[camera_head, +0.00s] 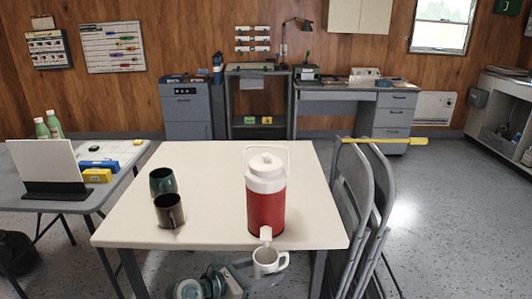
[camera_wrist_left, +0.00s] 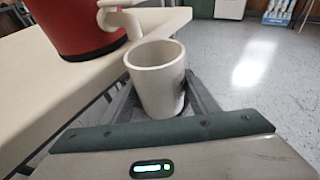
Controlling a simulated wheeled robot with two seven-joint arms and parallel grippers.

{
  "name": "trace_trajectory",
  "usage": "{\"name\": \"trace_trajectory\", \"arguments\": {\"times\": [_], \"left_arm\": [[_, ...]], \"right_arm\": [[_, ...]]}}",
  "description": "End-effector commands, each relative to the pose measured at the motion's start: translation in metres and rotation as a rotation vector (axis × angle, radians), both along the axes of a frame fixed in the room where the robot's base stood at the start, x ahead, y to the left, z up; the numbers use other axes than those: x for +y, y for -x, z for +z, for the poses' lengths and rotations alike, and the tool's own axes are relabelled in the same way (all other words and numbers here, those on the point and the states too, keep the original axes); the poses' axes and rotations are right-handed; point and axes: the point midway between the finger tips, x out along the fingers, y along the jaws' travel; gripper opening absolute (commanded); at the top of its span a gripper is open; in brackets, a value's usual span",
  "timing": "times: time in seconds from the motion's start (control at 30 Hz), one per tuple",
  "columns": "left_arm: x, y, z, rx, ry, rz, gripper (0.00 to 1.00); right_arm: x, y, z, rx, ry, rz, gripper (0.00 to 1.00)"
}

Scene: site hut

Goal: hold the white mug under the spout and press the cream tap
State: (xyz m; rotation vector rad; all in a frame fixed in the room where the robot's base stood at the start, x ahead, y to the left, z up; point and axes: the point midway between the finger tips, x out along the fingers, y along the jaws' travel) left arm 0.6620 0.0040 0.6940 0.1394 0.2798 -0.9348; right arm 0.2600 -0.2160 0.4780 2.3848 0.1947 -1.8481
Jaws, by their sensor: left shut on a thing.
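The white mug (camera_head: 265,263) is upright just off the table's front edge, its handle to the right in the head view. My left gripper (camera_head: 240,279) is shut on it from the left and below. In the left wrist view the mug (camera_wrist_left: 157,88) stands between my fingers (camera_wrist_left: 160,108), its rim open upward. The red and white drink jug (camera_head: 266,200) stands at the table's front edge. Its cream tap and spout (camera_head: 266,233) point over the edge, above the mug's far rim. The spout also shows in the left wrist view (camera_wrist_left: 119,20). My right gripper is out of view.
A green mug (camera_head: 163,182) and a dark brown mug (camera_head: 169,211) stand left of the jug on the pale table (camera_head: 215,165). Folded chairs (camera_head: 362,200) lean at the table's right side. A side table with a laptop-like white panel (camera_head: 47,165) stands left.

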Motion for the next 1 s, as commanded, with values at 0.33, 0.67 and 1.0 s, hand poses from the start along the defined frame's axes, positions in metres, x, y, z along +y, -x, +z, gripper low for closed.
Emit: {"name": "trace_trajectory", "arguments": {"times": [0.33,0.67,1.0], "left_arm": [[-0.0001,-0.0065,0.0013,-0.001,0.001,0.001,0.36],[0.0,-0.0063,0.0011,-0.001,0.001,0.001,0.36],[-0.0001,-0.0062,0.0011,-0.001,0.001,0.001,0.36]], "right_arm": [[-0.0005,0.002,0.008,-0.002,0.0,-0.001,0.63],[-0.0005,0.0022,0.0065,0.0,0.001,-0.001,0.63],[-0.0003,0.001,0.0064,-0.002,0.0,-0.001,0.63]]}}
